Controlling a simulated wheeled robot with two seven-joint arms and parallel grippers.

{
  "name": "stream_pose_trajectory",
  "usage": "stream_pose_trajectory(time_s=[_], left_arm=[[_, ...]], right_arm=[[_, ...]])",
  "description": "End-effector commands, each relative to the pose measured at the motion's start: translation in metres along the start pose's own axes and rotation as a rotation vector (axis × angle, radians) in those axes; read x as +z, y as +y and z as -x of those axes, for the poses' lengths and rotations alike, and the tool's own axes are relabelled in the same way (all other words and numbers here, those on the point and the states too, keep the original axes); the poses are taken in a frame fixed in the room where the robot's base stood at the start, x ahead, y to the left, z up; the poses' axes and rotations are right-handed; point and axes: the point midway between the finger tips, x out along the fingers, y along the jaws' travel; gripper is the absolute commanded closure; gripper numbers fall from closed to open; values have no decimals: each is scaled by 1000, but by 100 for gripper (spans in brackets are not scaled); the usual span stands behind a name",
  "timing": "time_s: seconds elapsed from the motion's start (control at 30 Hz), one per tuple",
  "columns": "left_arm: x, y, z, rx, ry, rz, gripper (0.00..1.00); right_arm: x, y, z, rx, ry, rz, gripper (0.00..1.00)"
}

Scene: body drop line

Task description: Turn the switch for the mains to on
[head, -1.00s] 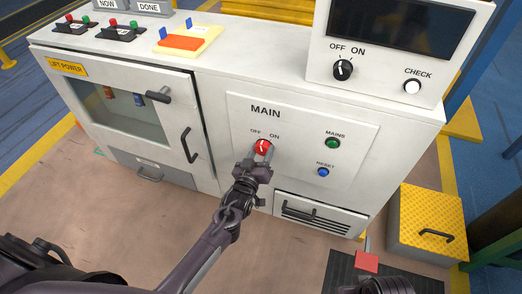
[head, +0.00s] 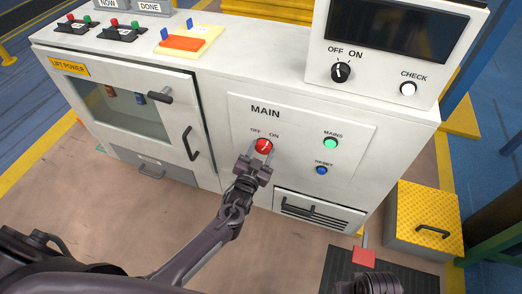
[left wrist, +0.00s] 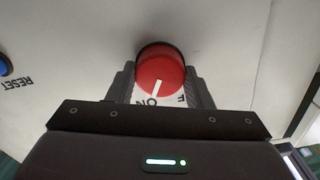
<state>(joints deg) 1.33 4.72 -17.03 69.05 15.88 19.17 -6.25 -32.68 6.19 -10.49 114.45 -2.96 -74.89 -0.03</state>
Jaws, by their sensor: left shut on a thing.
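The red MAIN switch knob (head: 263,146) sits on the white front panel of the console, under the labels OFF and ON. My left gripper (head: 257,156) is shut on it, one finger on each side. In the left wrist view the red knob (left wrist: 161,76) is between the two fingers (left wrist: 161,88), and its white mark points towards the word ON. The MAINS lamp (head: 330,143) to the right of the knob shows bright green.
A blue RESET button (head: 321,170) is below the lamp. A box above carries a black OFF/ON knob (head: 341,72) and a white CHECK button (head: 408,89). A LIFT POWER cabinet door (head: 137,105) is at left. A yellow step (head: 425,215) stands at right.

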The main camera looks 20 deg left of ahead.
Motion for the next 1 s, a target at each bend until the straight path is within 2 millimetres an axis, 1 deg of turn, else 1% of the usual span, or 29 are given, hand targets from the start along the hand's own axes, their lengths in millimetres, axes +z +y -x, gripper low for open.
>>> stream_pose_trajectory(time_s=[0.03,0.53,0.57,0.7,1.0], left_arm=[[3,-1,2,-1,-7,-11,77],[4,-1,2,0,-8,-30,77],[4,-1,2,0,-8,-30,51],[3,0,1,0,-6,-29,33],[1,0,2,1,-3,-26,32]], right_arm=[[-1,0,-1,0,0,0,70],[0,0,-4,0,-1,0,70],[0,0,-4,0,-1,0,70],[0,0,-3,0,-1,0,70],[-1,0,-2,0,2,1,70]])
